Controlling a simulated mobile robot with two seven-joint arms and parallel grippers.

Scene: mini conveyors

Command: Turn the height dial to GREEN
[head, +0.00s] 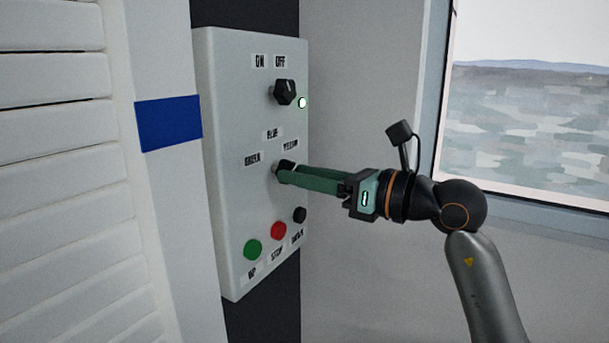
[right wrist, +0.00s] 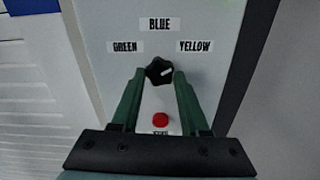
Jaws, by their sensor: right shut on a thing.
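The height dial is a black lobed knob (head: 288,163) on a grey control panel (head: 228,200), with labels GREEN at left, BLUE above and YELLOW at right. In the right wrist view the dial (right wrist: 159,69) has a white mark pointing right and slightly up, towards the YELLOW label (right wrist: 195,47). The GREEN label (right wrist: 125,47) is on the other side. My right gripper (head: 281,173) is shut on the dial, its green fingers on either side of it; they partly hide it in the head view. My left gripper is not in view.
Above the dial is an ON/OFF knob (head: 284,92) beside a lit lamp (head: 302,102). Below are a green button (head: 253,250), a red button (head: 278,230) and a black button (head: 299,214). White slatted panelling (head: 60,180) stands left; a window (head: 530,110) is right.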

